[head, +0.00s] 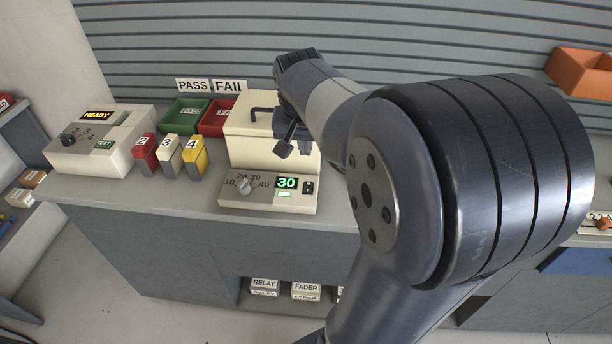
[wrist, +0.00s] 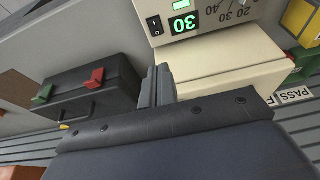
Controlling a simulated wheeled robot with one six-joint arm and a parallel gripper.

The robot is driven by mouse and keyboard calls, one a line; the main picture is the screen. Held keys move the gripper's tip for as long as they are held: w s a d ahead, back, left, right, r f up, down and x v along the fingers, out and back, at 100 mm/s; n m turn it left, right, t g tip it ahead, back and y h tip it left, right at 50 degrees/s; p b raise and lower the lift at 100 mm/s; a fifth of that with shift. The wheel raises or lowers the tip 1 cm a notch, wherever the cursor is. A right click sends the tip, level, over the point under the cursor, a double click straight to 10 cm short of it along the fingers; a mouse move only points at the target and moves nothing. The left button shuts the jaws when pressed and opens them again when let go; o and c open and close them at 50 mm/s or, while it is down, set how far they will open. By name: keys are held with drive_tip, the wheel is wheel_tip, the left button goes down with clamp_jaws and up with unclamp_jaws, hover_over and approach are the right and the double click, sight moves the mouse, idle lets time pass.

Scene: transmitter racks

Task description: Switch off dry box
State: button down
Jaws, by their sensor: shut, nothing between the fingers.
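The dry box (head: 250,150) is a cream box with a dark handle on its lid, standing on the grey bench. Its front panel has a grey dial (head: 244,186) marked 10 to 40, a lit green display (head: 287,183) reading 30, and a black rocker switch (head: 308,187). A small green light glows under the display. In the wrist view the panel is upside down, with the rocker switch (wrist: 155,25) beside the display (wrist: 184,24). My gripper (head: 283,150) is shut and empty, above the panel and apart from the switch. Its shut fingers (wrist: 158,73) also show in the wrist view.
A cream tester (head: 100,142) reading READY stands at left. Red, white and yellow numbered blocks (head: 170,156) stand between it and the dry box. Green (head: 187,113) and red (head: 215,118) bins are behind. The wrist view shows a dark case (wrist: 88,92) with red and green latches.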

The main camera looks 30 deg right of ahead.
hover_over(307, 190)
drive_tip(key=f, duration=1.2)
drive_tip(key=shift+w+d+p, duration=0.2)
drive_tip(key=shift+w+p, duration=0.1)
drive_tip(key=shift+p, duration=0.05)
drive_tip(key=shift+w+f, duration=0.1)
drive_tip(key=shift+f, duration=0.6)
drive_tip(key=shift+d+f+b, duration=0.1)
drive_tip(key=shift+f+b, duration=0.1)
drive_tip(key=shift+b, duration=0.15)
drive_tip(key=shift+f, duration=0.1)
drive_tip(key=shift+s+a, duration=0.5)
drive_tip(key=shift+s, duration=0.2)
